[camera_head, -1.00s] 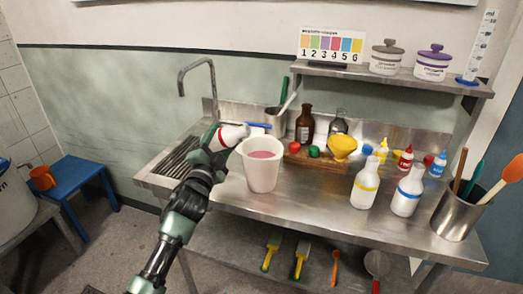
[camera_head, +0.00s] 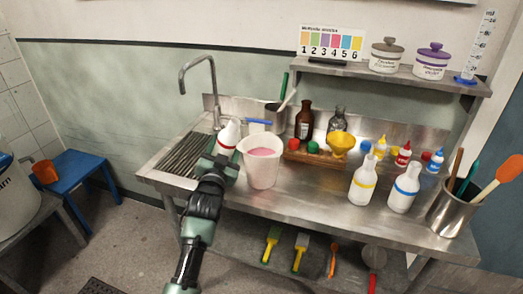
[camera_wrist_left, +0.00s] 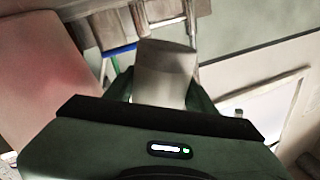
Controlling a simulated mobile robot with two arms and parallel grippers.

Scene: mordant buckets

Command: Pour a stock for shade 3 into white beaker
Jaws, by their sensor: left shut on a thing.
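The white beaker (camera_head: 259,172) stands on the steel bench with pink liquid inside; part of it also shows in the left wrist view (camera_wrist_left: 45,75). My left gripper (camera_head: 221,162) is shut on a white bottle with a red band (camera_head: 228,137), just left of the beaker. The bottle is near upright, and it fills the jaws in the left wrist view (camera_wrist_left: 165,70). A shade chart (camera_head: 332,43) numbered 1 to 6 stands on the shelf; shade 3 looks pink-purple. My right gripper is not in view.
White bottles with a yellow band (camera_head: 362,186) and a blue band (camera_head: 404,190) stand right of the beaker. A wooden rack (camera_head: 310,158) with caps and a yellow funnel (camera_head: 341,144) is behind. A tap (camera_head: 214,90) rises at left.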

